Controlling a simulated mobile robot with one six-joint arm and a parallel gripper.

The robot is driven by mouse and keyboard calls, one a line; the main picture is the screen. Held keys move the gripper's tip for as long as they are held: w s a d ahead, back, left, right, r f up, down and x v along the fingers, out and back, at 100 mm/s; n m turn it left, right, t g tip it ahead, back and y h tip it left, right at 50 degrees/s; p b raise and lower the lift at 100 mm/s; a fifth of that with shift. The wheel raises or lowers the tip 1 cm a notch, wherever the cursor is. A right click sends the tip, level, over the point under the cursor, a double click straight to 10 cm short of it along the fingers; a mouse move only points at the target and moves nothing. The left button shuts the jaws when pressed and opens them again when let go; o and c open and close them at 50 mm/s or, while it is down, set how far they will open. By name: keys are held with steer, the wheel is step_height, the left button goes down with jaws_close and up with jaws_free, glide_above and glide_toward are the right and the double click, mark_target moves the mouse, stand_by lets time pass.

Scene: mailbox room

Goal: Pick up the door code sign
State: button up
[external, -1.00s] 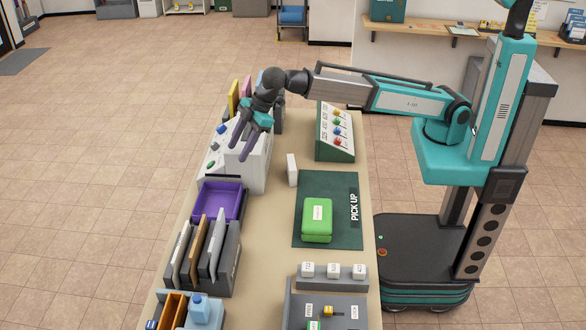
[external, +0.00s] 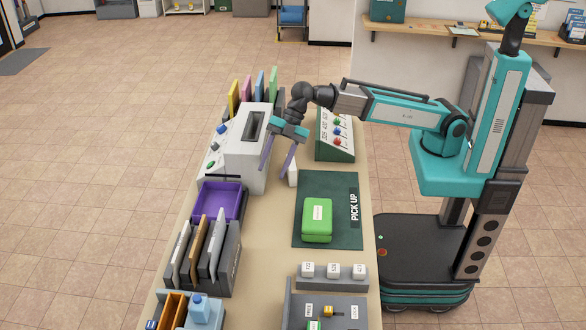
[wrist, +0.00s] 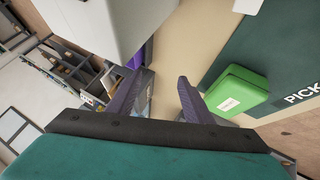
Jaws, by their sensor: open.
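A small white upright slab (external: 293,171), likely the door code sign, stands on the table just left of the green mat; its face cannot be read. My gripper (external: 277,168) is open and empty, its purple fingers pointing down. The right finger appears just beside the slab and partly in front of it; contact cannot be told. In the wrist view, the two fingers of my gripper (wrist: 161,80) are spread with tan tabletop between them, and I cannot make out the slab there.
A white-grey machine (external: 248,140) stands left of my gripper. A sloped green board (external: 322,148) with coloured knobs is behind right. A green box (external: 317,222) lies on the dark green PICK UP mat (external: 342,190). A purple tray (external: 208,203) and a file rack (external: 226,262) are nearer left.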

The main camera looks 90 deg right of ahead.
steer(key=s+d+g+y+p, duration=0.2)
steer(key=d+p, duration=0.1)
steer(key=d, duration=1.1)
steer(key=s+d+m+g+y+p, duration=0.1)
steer(key=s+d+g+y+p, duration=0.1)
steer(key=d, duration=1.2)
steer(key=shift+s+f+y+p, duration=0.25)
steer(key=shift+f+y+p, duration=0.2)
steer(key=shift+y+p, duration=0.2)
steer(key=shift+a, duration=0.1)
steer(key=p, duration=0.2)
glide_toward(291, 170)
steer(key=shift+w+d+f, duration=0.1)
steer(key=shift+d+f, duration=0.15)
steer(key=shift+d, duration=0.45)
steer(key=shift+w+d+f, duration=0.1)
steer(key=shift+d+f, duration=0.15)
steer(key=shift+d, duration=0.45)
steer(key=shift+a, duration=0.1)
steer(key=shift+p+x, duration=1.4)
steer(key=shift+x, duration=1.1)
steer(key=shift+f, duration=0.15)
